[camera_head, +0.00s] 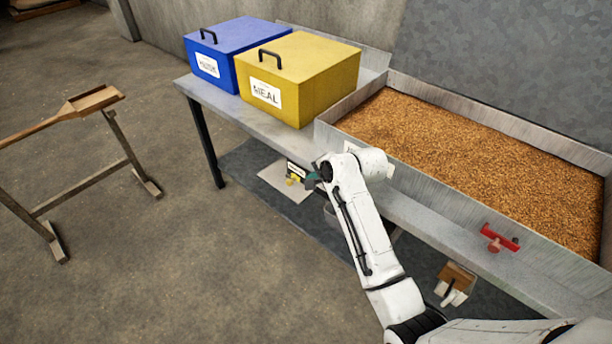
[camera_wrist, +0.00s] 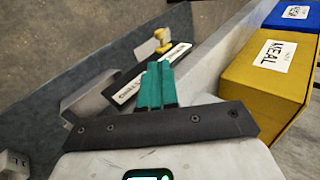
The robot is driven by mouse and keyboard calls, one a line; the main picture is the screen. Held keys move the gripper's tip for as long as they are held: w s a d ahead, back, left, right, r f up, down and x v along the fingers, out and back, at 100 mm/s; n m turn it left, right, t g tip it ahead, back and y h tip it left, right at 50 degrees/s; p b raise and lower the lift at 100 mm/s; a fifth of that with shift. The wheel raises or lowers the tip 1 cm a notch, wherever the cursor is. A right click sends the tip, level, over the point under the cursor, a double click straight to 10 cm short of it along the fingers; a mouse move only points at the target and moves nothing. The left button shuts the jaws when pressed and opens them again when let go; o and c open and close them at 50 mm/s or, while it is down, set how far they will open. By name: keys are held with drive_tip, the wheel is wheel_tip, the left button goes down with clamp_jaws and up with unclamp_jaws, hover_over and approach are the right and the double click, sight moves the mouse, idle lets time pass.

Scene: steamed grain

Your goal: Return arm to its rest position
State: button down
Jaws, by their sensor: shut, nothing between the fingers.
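My white arm reaches up from the bottom right of the head view, in front of the metal bench. Its end, my gripper (camera_head: 312,180), is at the bench's front edge near the left corner of the grain tray. In the wrist view my gripper (camera_wrist: 158,68) shows two teal fingers pressed together with nothing between them. Beyond the fingertips is a dark plate with a white label (camera_wrist: 125,93), and past it a small yellow knob (camera_wrist: 161,38). I cannot tell whether the fingers touch the plate.
A yellow MEAL box (camera_head: 300,85) and a blue box (camera_head: 225,45) stand on the bench (camera_head: 205,92), left of a grain-filled tray (camera_head: 450,195). A red valve handle (camera_head: 497,238) sits at the tray's front.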

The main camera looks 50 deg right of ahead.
drive_tip(key=shift+v, duration=0.95)
drive_tip(key=s+a+f+n+g+y+p, duration=0.1)
drive_tip(key=s+a+f+n+g+p, duration=0.25)
drive_tip(key=s+a+n, duration=0.65)
drive_tip(key=s+a+r+n+g+p, duration=0.1)
drive_tip(key=s+a+n, duration=0.3)
drive_tip(key=s, duration=0.5)
drive_tip(key=s+a+r+n+g+p, duration=0.1)
drive_tip(key=s+a+n+g, duration=0.2)
drive_tip(key=s, duration=0.7)
drive_tip(key=shift+s+a+r+n+h, duration=0.2)
drive_tip(key=shift+a+r+n+h, duration=0.1)
drive_tip(key=shift+a+n, duration=0.4)
drive_tip(key=shift+d+g, duration=0.1)
drive_tip(key=shift+g, duration=0.15)
